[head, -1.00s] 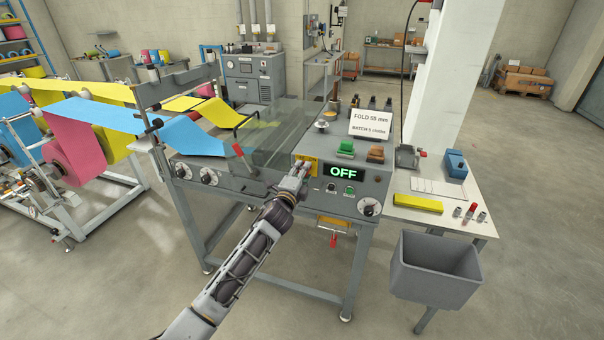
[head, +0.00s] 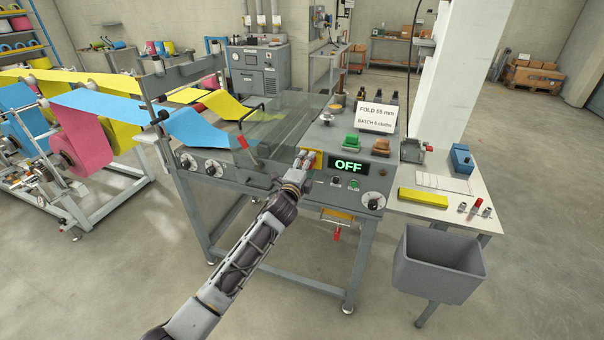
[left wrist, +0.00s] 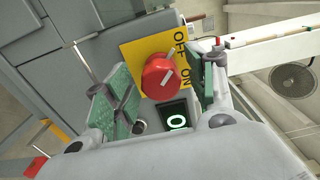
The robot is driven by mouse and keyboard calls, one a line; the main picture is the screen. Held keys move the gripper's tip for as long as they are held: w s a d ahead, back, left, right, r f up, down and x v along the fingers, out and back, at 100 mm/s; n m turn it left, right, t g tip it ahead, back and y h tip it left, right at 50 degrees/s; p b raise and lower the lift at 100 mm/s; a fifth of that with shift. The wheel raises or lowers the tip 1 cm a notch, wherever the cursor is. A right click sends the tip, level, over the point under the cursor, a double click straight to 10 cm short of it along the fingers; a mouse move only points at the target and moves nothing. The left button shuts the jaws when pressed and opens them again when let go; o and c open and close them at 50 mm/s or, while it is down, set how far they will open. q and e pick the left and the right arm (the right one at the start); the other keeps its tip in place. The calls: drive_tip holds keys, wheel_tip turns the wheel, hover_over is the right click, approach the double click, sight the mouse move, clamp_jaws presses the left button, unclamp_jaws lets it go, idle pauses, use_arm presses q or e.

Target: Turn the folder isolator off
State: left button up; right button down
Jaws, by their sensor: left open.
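The folder isolator is a red rotary knob (left wrist: 158,76) with a white bar, on a yellow plate (left wrist: 140,50) marked OFF and ON in the left wrist view. In the head view the yellow plate (head: 317,155) is partly covered by my left gripper (head: 304,161). My left gripper (left wrist: 165,92) is open, with one green-padded finger on each side of the knob. I cannot tell whether the pads touch it or exactly which label the bar points to. A green OFF shows on the folder's display (head: 348,166). My right gripper is not in view.
A red-tipped lever (head: 242,142) stands left of my gripper beside the clear cover. A grey bin (head: 440,265) stands to the right.

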use_arm(q)
drive_tip(key=v, duration=1.2)
idle(0.5)
idle(0.6)
